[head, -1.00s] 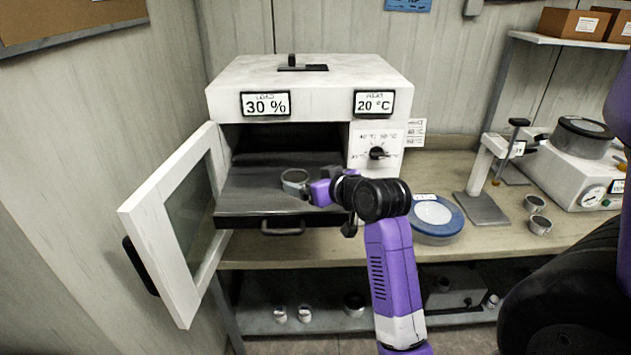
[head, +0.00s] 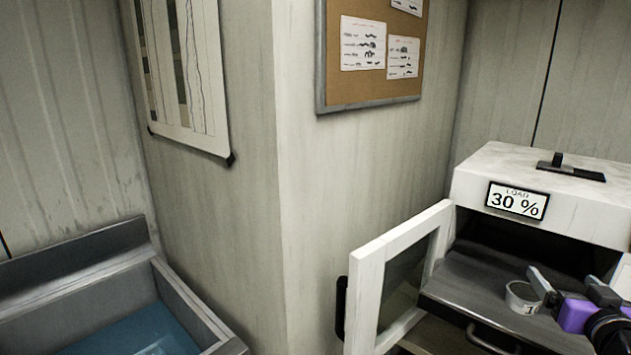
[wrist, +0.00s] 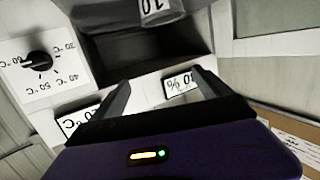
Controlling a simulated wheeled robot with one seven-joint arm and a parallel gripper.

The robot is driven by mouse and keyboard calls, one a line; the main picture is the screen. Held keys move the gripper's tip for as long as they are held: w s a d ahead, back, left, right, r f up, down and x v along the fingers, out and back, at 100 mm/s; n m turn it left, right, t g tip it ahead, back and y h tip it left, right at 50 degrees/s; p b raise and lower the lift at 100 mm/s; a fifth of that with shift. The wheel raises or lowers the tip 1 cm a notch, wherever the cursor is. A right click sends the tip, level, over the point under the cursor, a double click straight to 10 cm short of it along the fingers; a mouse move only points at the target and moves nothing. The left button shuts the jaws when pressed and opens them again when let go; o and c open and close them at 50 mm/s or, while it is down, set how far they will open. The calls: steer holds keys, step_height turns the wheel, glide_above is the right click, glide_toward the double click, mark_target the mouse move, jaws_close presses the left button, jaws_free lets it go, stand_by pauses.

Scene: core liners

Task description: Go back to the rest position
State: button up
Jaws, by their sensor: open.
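My gripper (head: 568,281) is open at the front of the oven, to the right of a small metal ring-shaped liner (head: 522,298). The liner stands upright on the pulled-out dark oven tray (head: 462,285) and bears a label. In the wrist view, my gripper's fingers (wrist: 160,90) are spread with nothing between them, and the liner (wrist: 158,12) shows beyond the tips at the top edge, its label reading 10. Most of my arm is outside the head view.
The white oven (head: 590,215) shows LOAD 30 %. Its door (head: 372,300) stands open on the left. A grey wall corner juts out in the middle, with a corkboard (head: 335,95) on it. A grey basin (head: 190,295) with a blue inside is at the lower left.

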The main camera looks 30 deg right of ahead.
steer(key=s+a+f+n+t+y+b, duration=0.15)
steer(key=a+f, duration=0.25)
steer(key=a, duration=0.5)
steer(key=s+a+f+n+t+y, duration=0.1)
steer(key=a+f+t, duration=0.15)
steer(key=a, duration=0.55)
steer(key=s+a+f+n+t+y+b, duration=0.1)
steer(key=a+f, duration=0.3)
steer(key=a, duration=0.5)
steer(key=s+a+f+n+g+y+b, duration=0.1)
steer(key=s+a+f+n+y, duration=0.1)
steer(key=s+a+f+y, duration=0.2)
steer(key=s+a+f+n+g+y+b, duration=0.1)
steer(key=s+a+f+n+y+b, duration=0.1)
steer(key=s+a+f, duration=0.4)
steer(key=s+a+n+y, duration=0.1)
steer(key=s+a, duration=0.4)
steer(key=a, duration=0.2)
steer(key=shift+s+f+y, duration=0.15)
steer(key=shift+s+y, duration=0.15)
steer(key=shift+y, duration=0.05)
